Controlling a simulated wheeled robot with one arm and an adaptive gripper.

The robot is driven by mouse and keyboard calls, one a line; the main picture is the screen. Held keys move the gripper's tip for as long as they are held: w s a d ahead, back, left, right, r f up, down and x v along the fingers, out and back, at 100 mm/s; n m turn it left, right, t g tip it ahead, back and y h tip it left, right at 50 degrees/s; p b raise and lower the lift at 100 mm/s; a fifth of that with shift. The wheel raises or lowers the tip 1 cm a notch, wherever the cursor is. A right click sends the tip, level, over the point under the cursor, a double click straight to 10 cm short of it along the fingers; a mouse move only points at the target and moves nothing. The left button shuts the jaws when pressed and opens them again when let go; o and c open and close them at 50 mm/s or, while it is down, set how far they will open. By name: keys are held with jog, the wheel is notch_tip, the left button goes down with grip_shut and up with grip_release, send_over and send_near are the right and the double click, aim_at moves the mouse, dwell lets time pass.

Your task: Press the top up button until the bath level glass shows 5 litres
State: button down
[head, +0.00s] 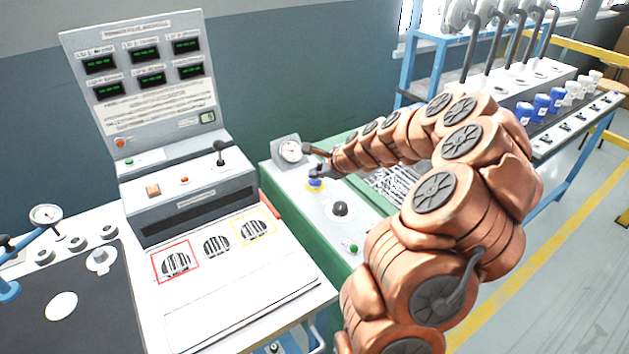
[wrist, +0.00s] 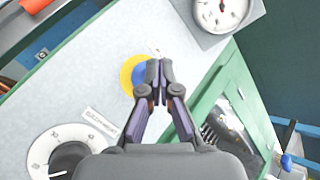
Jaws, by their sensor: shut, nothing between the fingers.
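A blue button with a yellow ring (head: 316,187) is on the pale top of the green bench. It also shows in the wrist view (wrist: 134,72), partly hidden by my fingers. My gripper (head: 314,172) is shut and empty, pointing down at the button. In the wrist view its fingertips (wrist: 159,68) overlap the button's right side; whether they touch it I cannot tell. A small label lies near the button, too blurred to read. I cannot make out a bath level glass or its reading in either view.
A round dial gauge (head: 291,150) stands just behind the button. A black knob (head: 340,209) with a scale and a green button (head: 352,248) sit nearer the front. A grey console (head: 187,190) stands left. My arm covers part of the bench's right side.

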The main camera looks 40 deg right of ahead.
aim_at(316, 181)
jog(key=shift+f, duration=0.4)
dwell(0.7)
dwell(0.3)
jog(key=shift+r+p, duration=0.5)
jog(key=shift+r, duration=0.3)
jog(key=shift+r+p, duration=1.65)
jog(key=shift+r, duration=0.9)
